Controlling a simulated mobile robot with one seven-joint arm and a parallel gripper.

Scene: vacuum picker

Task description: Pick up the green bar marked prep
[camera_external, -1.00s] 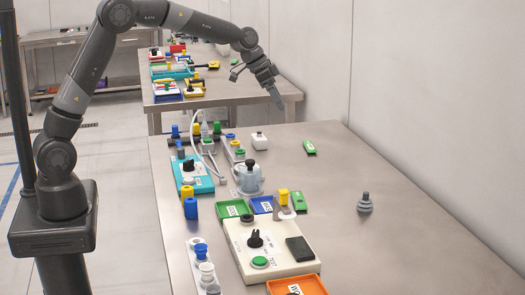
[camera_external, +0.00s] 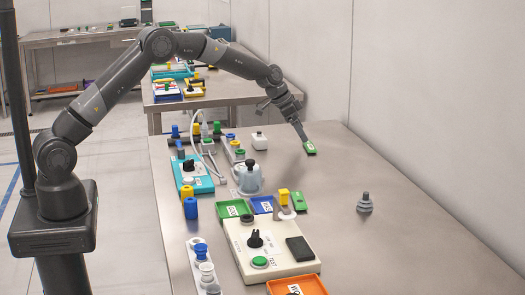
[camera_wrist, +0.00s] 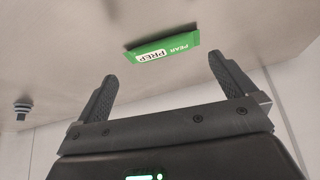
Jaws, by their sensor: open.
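The green bar (camera_wrist: 165,48) lies on the steel table, and its labels read "PEAR" and "PREP" in the wrist view. In the external view this bar (camera_external: 310,149) is at the far right part of the table, right at my gripper's tips. My gripper (camera_wrist: 168,80) is open, with one dark finger to each side and the bar ahead between them, apart from both fingers. In the external view my gripper (camera_external: 303,138) points down at the bar and partly covers it.
Another green bar (camera_external: 299,201) lies nearer, beside a yellow-topped piece (camera_external: 283,196). A grey stacked knob (camera_external: 365,203) stands to the right. A white block (camera_external: 260,141) stands left of the gripper. The wall (camera_external: 430,110) runs along the table's right edge. Table around the bar is clear.

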